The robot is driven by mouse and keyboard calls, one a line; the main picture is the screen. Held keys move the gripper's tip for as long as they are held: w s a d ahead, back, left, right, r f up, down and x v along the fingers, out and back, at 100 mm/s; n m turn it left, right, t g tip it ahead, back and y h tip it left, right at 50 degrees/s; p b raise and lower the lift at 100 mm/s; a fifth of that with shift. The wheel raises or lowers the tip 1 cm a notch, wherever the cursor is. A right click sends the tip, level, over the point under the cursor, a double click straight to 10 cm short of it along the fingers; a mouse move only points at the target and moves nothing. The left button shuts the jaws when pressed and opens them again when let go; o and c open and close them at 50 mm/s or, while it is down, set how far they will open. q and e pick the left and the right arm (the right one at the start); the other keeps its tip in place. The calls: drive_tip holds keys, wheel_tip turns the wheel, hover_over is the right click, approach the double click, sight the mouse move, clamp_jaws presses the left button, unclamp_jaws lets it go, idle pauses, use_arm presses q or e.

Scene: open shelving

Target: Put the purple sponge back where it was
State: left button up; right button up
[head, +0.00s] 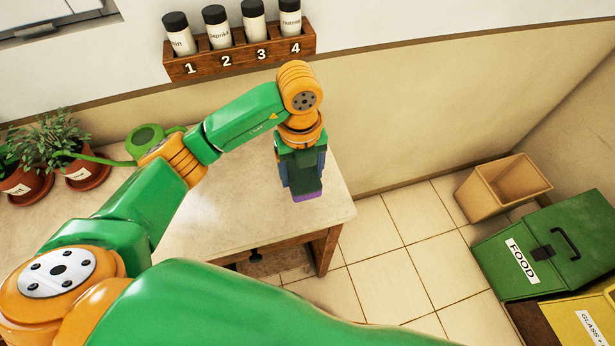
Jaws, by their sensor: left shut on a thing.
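The purple sponge (306,198) shows as a small purple strip at the lower end of my left gripper (304,188). The left gripper points down and is shut on the sponge, near the right end of the pale countertop (230,220). Most of the sponge is hidden by the gripper. I cannot tell whether the sponge touches the countertop or hangs above it. My right gripper is not in view.
A wall rack (240,57) holds several labelled jars above the counter. Potted plants (84,172) and a green watering can (145,142) stand at the left. An empty tan bin (500,187) and a green FOOD bin (540,240) stand on the tiled floor at right.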

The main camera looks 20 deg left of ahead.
sight(307, 170)
use_arm(q)
drive_tip(key=shift+w+d+f+p, duration=0.15)
drive_tip(key=shift+w+f+p, duration=0.15)
drive_tip(key=shift+w+f, duration=0.85)
wheel_tip(307, 170, down, 3)
drive_tip(key=shift+r+p, duration=0.15)
drive_tip(key=shift+p, duration=0.6)
drive_tip(key=shift+f, duration=0.2)
drive_tip(key=shift+f+b, duration=0.2)
drive_tip(key=shift+b, duration=0.1)
drive_tip(key=o, duration=1.3)
drive_tip(key=shift+r, duration=0.15)
wheel_tip(307, 170, up, 6)
drive_tip(key=shift+w+r+b, duration=0.1)
drive_tip(key=shift+b, duration=0.55)
wheel_tip(307, 170, up, 6)
drive_tip(key=shift+f+p, duration=0.1)
drive_tip(key=shift+p, duration=0.3)
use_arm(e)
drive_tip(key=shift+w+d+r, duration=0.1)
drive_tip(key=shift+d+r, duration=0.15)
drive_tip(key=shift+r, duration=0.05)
